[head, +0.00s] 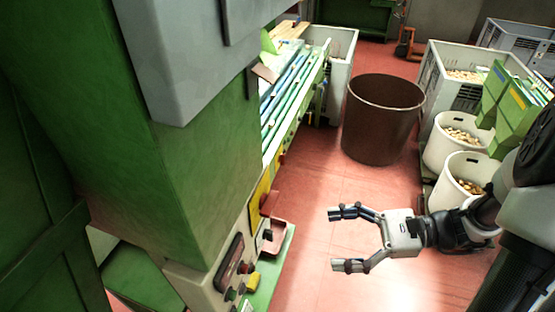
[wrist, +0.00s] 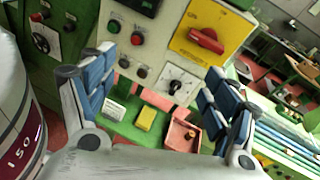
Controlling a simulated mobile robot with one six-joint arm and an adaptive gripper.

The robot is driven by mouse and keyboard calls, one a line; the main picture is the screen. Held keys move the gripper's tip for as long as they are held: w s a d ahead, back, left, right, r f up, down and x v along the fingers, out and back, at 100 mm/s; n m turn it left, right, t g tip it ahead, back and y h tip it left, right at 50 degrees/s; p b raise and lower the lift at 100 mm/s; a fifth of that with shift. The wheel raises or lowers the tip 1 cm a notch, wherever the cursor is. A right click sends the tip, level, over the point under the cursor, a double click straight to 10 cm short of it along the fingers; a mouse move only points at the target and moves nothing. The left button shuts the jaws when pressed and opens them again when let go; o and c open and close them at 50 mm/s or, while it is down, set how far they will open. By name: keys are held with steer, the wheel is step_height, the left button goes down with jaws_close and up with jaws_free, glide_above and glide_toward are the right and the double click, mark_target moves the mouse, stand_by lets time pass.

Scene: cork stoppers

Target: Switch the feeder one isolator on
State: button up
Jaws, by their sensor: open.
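A red rotary handle (wrist: 207,40) on a yellow plate (wrist: 187,49) looks like the isolator. Its bar slopes slightly down to the right in the wrist view, and its lettering is too small to read. In the head view the same handle (head: 268,203) juts from the panel on the green machine's side. My gripper (head: 348,238) is open and empty, to the right of the panel and apart from it. In the wrist view the fingers of my gripper (wrist: 142,76) spread in front of the panel, with the handle up and to the right of their middle.
The panel has a black selector knob (wrist: 175,85), green and red buttons (wrist: 137,38) and a display. Below are a yellow block (wrist: 146,119) and a red tray (wrist: 182,136). A brown bin (head: 383,120) and white tubs of corks (head: 462,135) stand beyond. Red floor lies clear between.

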mark_target(268, 203)
steer(key=w+d+m+t+y+p, duration=0.1)
steer(key=w+d+m+t, duration=0.1)
steer(key=d+m+t, duration=0.2)
steer(key=w+r+p+x, duration=0.1)
steer(key=x, duration=1.6)
steer(key=shift+t+y, duration=0.3)
steer(key=shift+m, duration=0.3)
steer(key=c, duration=1.1)
